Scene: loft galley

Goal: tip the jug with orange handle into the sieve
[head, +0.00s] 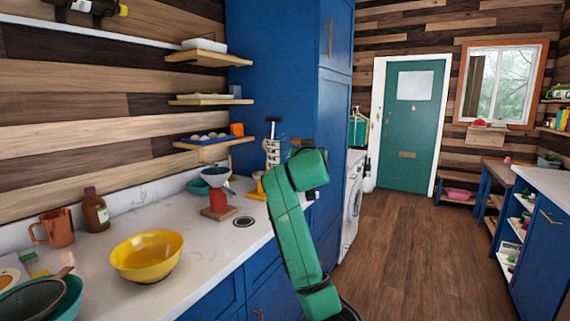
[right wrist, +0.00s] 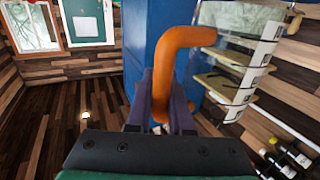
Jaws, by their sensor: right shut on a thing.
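In the right wrist view my right gripper (right wrist: 160,115) is shut on the orange handle (right wrist: 182,38) of the jug. The jug's clear body (right wrist: 238,55), with pale markings, shows on the right of that view; its contents cannot be made out. In the head view my green right arm hides most of the gripper and jug, beside the tall blue cabinet. The sieve (head: 28,303), dark with a wooden handle, rests over a teal bowl (head: 72,297) at the near left of the counter, well away from my right gripper. My left gripper is not in view.
A yellow bowl (head: 147,257) stands on the counter right of the sieve, with a copper-coloured mug (head: 58,228) and brown bottle (head: 95,210) behind. A funnel on a red stand (head: 218,207) is farther back. Shelves (head: 205,58) overhang the counter. The floor at right is clear.

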